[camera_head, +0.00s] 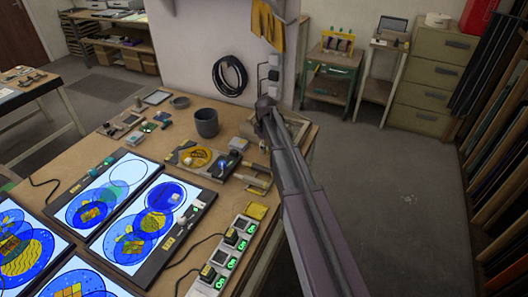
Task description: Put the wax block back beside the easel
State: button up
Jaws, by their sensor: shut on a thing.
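My arm reaches from the lower right up to a dark joint near the bench's far right corner. My gripper does not show; the arm hides part of the bench edge there, and I cannot see what the gripper holds. No thing is clearly recognisable as the wax block. A small yellow piece (256,211) lies flat near the right edge of the bench, but I cannot tell what it is. No upright easel is clear; lit panels with blue and yellow painted discs (145,225) lie at the left of the bench.
The wooden bench (75,120) also bears a dark grey cup (206,122), a tray with a yellow disc (195,158) and a white strip with green-lit switches (222,262). A white wall stands behind it. The floor on the right is clear.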

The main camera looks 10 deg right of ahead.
jog(key=shift+w+a, duration=0.1)
jog(key=shift+w, duration=0.4)
jog(key=shift+w+a+f, duration=0.1)
jog(key=shift+w, duration=0.5)
notch_tip(320, 180, down, 4)
jog(key=b, duration=0.3)
jog(key=shift+r+b, duration=0.2)
jog(key=shift+b, duration=0.2)
jog(key=shift+f, duration=0.1)
jog(key=o, duration=1)
jog(key=shift+r, duration=0.2)
notch_tip(320, 180, up, 12)
jog(key=p, duration=1.2)
